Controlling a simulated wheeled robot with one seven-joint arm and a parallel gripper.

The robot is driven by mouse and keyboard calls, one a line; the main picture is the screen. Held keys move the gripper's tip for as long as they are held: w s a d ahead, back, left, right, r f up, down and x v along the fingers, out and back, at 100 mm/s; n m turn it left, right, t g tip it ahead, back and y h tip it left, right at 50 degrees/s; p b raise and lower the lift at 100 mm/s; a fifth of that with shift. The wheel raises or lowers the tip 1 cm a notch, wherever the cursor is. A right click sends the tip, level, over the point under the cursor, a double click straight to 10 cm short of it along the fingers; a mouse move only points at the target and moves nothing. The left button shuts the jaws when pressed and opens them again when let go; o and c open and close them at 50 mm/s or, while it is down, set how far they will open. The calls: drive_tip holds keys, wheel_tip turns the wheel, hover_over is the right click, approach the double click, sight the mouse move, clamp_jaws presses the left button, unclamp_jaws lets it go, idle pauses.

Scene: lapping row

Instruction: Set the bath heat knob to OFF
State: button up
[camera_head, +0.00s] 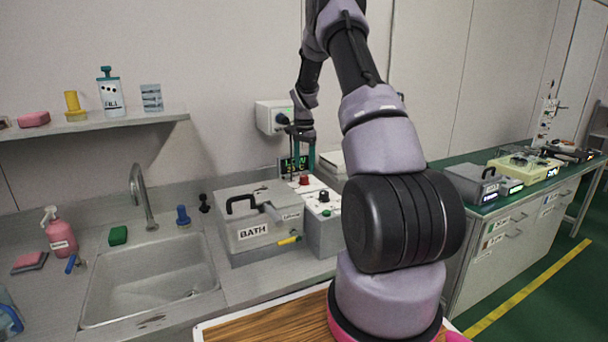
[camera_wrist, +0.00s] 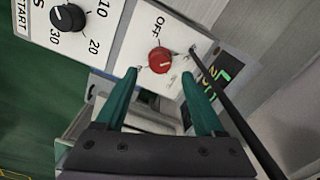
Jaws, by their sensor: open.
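A round red knob (camera_wrist: 160,60) sits on a white panel (camera_wrist: 137,32), with the word OFF printed beside it. Its pointer direction is too small to read surely. I take it for the bath heat knob; it also shows as a small red knob (camera_head: 304,180) behind the box labelled BATH (camera_head: 253,231). My gripper (camera_wrist: 159,75) is open, its two green fingers reaching toward the red knob, one to each side in the wrist view. No contact is clear.
A black knob (camera_wrist: 68,17) with numbers stands near the red one; it also shows in the head view (camera_head: 324,196). A black rod or cable (camera_wrist: 232,110) runs close to the right finger. A lit display (camera_wrist: 222,82) is beside the panel. A sink (camera_head: 150,280) lies left.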

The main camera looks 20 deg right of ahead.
sight(304, 176)
drive_tip(key=shift+f, duration=2.2)
clamp_jaws()
